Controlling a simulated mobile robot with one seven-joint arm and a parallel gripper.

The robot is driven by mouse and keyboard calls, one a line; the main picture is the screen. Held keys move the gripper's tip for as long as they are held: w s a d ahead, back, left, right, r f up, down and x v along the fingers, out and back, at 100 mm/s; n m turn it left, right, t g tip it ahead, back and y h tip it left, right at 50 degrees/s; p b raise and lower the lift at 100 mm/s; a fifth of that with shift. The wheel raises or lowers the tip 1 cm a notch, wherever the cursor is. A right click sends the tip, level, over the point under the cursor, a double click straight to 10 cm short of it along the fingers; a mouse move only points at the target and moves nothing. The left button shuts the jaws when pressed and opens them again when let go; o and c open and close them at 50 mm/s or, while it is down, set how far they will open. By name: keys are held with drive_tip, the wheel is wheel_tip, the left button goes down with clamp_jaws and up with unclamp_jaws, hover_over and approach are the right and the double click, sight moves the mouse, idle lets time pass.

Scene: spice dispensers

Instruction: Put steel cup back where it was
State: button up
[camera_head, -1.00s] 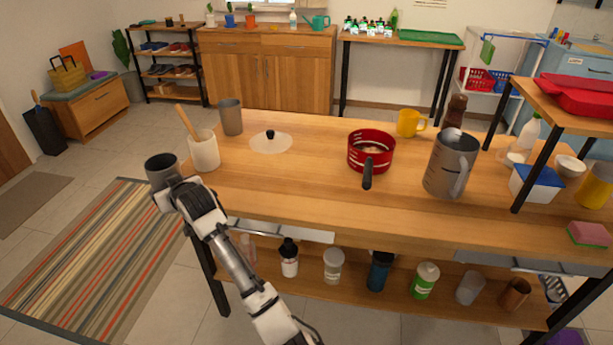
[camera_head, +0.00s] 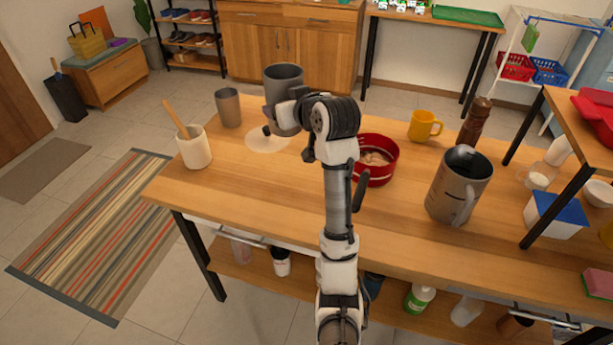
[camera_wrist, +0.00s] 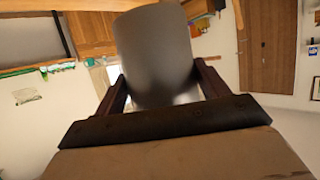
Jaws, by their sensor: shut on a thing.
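A grey steel cup (camera_head: 284,90) is in my gripper (camera_head: 290,112), held upright above the table in the head view. A second grey-brown cup (camera_head: 228,108) stands on the table to the left, apart from my gripper.
A white crock with a wooden spoon (camera_head: 194,149) stands at the left. A red pot (camera_head: 376,165), a yellow mug (camera_head: 424,126), a grey pitcher (camera_head: 459,187) and a pepper mill (camera_head: 474,122) stand to the right. The table's front left (camera_head: 245,185) is clear.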

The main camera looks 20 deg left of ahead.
drive_tip(key=shift+d+f, duration=0.2)
drive_tip(key=shift+f, duration=0.1)
wheel_tip(320, 180, down, 19)
drive_tip(key=p, duration=0.3)
drive_tip(key=shift+f, duration=0.15)
drive_tip(key=o, duration=1.1)
drive_tip(key=b+v, duration=0.2)
drive_tip(key=v, duration=1)
drive_tip(key=shift+s+b, duration=0.1)
drive_tip(key=shift+b, duration=0.25)
